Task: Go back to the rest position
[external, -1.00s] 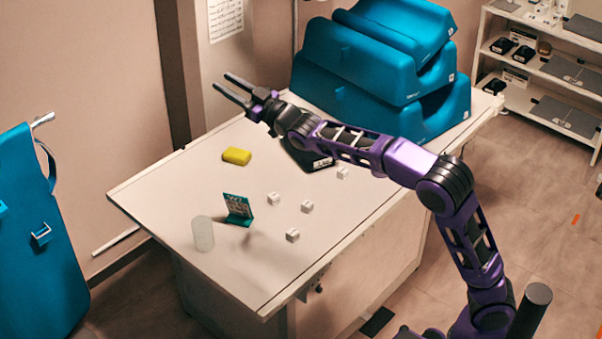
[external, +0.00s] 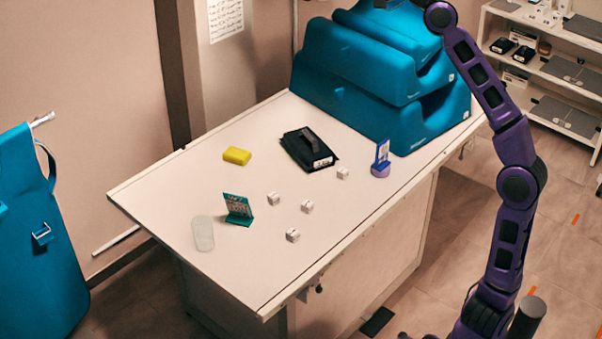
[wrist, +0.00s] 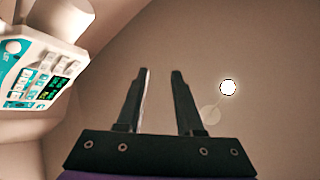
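My gripper (wrist: 160,75) shows in the wrist view with its two dark fingers apart and nothing between them. Behind the fingers is a plain brownish surface with a bright round light. In the external view my purple arm rises upright at the right, and its upper end and the gripper are out of the picture at the top. The arm is clear of the table (external: 165,195).
On the table are a yellow block (external: 237,156), a black case (external: 308,150), a green card stand (external: 238,210), a clear cylinder (external: 203,233), several white cubes and a blue-purple holder (external: 381,160). Teal cushions (external: 385,90) are stacked at the back. A shelf (external: 560,75) stands at right.

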